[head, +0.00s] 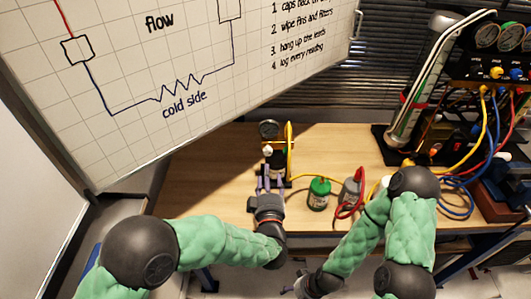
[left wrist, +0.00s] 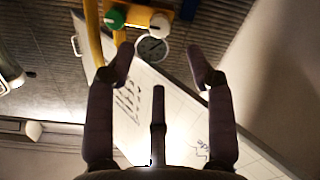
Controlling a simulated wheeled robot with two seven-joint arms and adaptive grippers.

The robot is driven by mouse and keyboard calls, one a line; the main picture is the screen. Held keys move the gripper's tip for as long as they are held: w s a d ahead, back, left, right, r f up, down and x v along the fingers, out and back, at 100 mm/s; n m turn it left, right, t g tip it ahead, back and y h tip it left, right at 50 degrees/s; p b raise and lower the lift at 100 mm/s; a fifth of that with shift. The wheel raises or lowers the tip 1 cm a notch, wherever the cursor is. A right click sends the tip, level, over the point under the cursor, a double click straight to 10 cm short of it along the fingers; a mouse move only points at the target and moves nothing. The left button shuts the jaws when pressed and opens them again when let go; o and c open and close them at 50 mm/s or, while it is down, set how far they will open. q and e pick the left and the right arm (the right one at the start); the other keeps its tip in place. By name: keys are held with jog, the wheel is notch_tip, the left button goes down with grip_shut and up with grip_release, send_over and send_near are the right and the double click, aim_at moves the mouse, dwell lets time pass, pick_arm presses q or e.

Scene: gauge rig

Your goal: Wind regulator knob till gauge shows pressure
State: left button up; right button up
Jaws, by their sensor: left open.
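The gauge (head: 268,128) stands on a small rig with a yellow pipe (head: 290,150) on the wooden table.
A green bottle (head: 319,194) and a grey bottle with a red cable (head: 351,190) stand right of the rig. A gauge manifold (head: 490,70) with coloured hoses fills the right. A whiteboard (head: 160,60) hangs over the back left. The table's left part (head: 205,175) is clear.

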aim_at(268, 153)
pick_arm(q)
jog(key=w+b, duration=0.2)
jog(key=w, duration=0.6)
jog(key=shift+w+a+f, duration=0.1)
jog(key=shift+w+a, duration=0.05)
jog(key=shift+w, duration=0.55)
grip_shut()
